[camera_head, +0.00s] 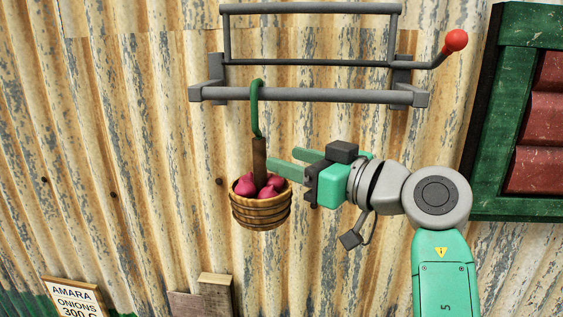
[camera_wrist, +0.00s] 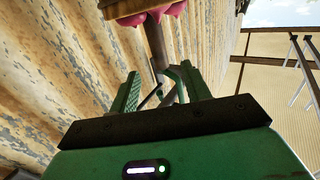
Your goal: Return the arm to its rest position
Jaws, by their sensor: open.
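A wooden basket (camera_head: 261,212) of red onions (camera_head: 258,185) hangs by its brown upright handle (camera_head: 259,158) and a green hook (camera_head: 255,110) from the lower grey bar. My gripper (camera_head: 284,160) is open, just right of the handle, with its fingers pointing left toward it. In the wrist view my gripper (camera_wrist: 160,88) shows both green fingers apart. The handle (camera_wrist: 155,45) appears beyond and between them, and the basket (camera_wrist: 122,8) is cut off at the top edge. I cannot tell whether the fingers touch the handle.
A grey bar frame (camera_head: 310,95) with a red-knobbed lever (camera_head: 456,40) is fixed to the corrugated wall (camera_head: 120,180) above my gripper. A green-framed shutter (camera_head: 525,205) is at the right. An onion price sign (camera_head: 73,297) and wooden boards (camera_head: 205,298) sit at the lower left.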

